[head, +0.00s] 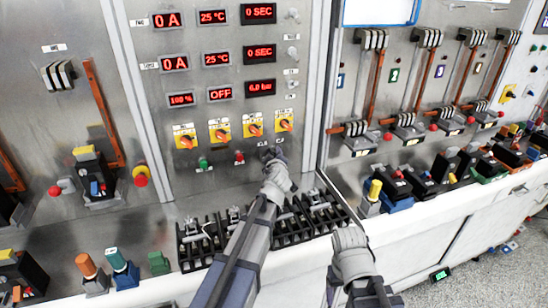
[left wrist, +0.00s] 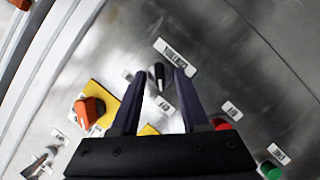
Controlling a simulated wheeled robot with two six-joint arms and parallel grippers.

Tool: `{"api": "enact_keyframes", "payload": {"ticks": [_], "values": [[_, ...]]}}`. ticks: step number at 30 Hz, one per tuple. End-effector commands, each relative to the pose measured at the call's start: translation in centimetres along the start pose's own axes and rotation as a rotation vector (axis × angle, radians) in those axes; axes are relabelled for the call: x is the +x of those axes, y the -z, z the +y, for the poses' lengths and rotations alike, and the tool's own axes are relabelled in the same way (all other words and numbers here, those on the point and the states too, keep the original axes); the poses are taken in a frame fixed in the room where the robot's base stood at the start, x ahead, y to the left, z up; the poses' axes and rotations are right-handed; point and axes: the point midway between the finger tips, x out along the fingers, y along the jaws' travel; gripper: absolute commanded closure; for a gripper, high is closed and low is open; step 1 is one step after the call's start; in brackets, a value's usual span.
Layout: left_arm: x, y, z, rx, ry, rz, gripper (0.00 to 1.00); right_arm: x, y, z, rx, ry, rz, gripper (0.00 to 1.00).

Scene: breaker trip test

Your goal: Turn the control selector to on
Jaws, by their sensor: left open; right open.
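The control selector (left wrist: 158,76) is a small black knob with a pale pointer line, on the grey metal panel below a white label in the left wrist view. My left gripper (left wrist: 160,80) is open, with one dark finger on each side of the knob in the picture. I cannot tell whether the fingers touch it. In the head view my left gripper (head: 271,154) is at the lower right of the middle panel and hides the selector.
Several orange rotary switches on yellow plates (head: 253,126) sit just above left of the gripper. A green button (head: 203,162) and a red button (head: 239,157) are close by. A black rack (head: 205,240) lies below on the ledge. Breaker handles stand at right.

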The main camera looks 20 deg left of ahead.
Motion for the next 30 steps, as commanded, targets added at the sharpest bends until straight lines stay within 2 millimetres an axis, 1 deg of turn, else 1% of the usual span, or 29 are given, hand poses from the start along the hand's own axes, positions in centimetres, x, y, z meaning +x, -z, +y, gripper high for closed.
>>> {"api": "enact_keyframes", "payload": {"ticks": [2,12,14,30], "values": [[-0.03,0.01,0.0,0.0,0.0,0.0,0.56,-0.02,0.0,0.0,0.0,0.0,0.0,0.26],[-0.05,0.0,0.0,0.0,0.0,0.0,0.94,-0.02,0.0,0.0,0.0,0.0,0.0,0.26],[-0.05,0.0,0.0,0.0,0.0,0.0,1.0,-0.02,0.0,0.0,0.0,0.0,0.0,0.26],[-0.06,0.01,0.03,0.011,0.005,0.0,1.0,-0.13,-0.01,0.01,0.0,0.0,0.0,0.26]]}}
